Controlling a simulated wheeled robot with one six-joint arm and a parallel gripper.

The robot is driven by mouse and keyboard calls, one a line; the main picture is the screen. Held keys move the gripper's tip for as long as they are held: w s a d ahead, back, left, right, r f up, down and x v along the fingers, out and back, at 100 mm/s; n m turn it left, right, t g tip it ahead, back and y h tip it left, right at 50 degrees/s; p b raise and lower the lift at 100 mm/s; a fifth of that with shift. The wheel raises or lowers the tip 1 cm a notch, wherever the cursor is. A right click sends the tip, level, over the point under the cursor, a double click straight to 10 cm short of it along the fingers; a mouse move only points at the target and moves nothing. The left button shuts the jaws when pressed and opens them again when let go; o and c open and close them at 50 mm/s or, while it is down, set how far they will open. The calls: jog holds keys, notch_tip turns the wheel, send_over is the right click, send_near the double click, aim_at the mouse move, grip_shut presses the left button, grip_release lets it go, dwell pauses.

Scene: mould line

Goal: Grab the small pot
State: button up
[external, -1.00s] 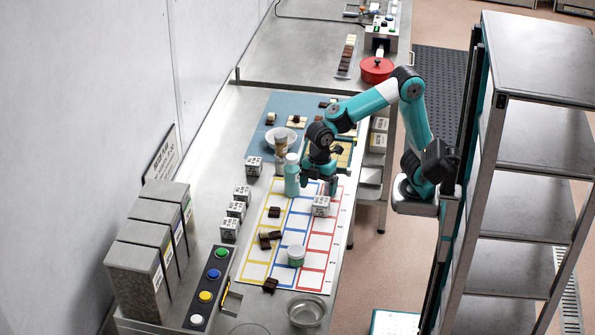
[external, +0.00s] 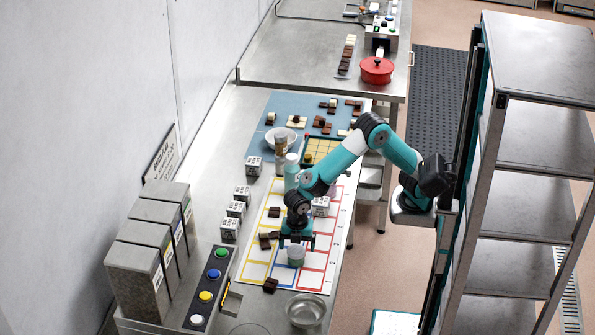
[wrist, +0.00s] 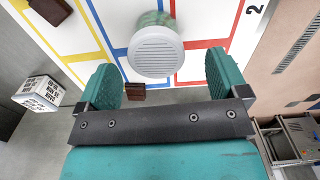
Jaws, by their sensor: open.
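The small pot (external: 296,258) is greenish with a white lid and stands upright on the white sheet with coloured grid cells. In the wrist view its ridged round lid (wrist: 155,52) shows near the top centre, between the lines of the two fingertips. My gripper (external: 297,244) is open and empty, pointing down right above the pot. In the wrist view the teal fingers of my gripper (wrist: 164,75) stand apart on either side of the lid, with gaps. I cannot tell the exact height left between fingers and pot.
Dark chocolate pieces (external: 270,285) lie on the grid sheet (external: 257,270) close by. A white labelled cube (external: 321,206) stands behind the gripper, and a teal bottle (external: 291,172) farther back. A metal bowl (external: 306,310) is in front. A red pot (external: 377,70) stands on the far bench.

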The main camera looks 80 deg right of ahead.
aim_at(296, 249)
jog(key=f, duration=0.5)
jog(key=shift+w+d+f+p, duration=0.1)
jog(key=shift+w+f+p, duration=0.1)
jog(key=shift+f+p, duration=0.2)
jog(key=c, duration=1.1)
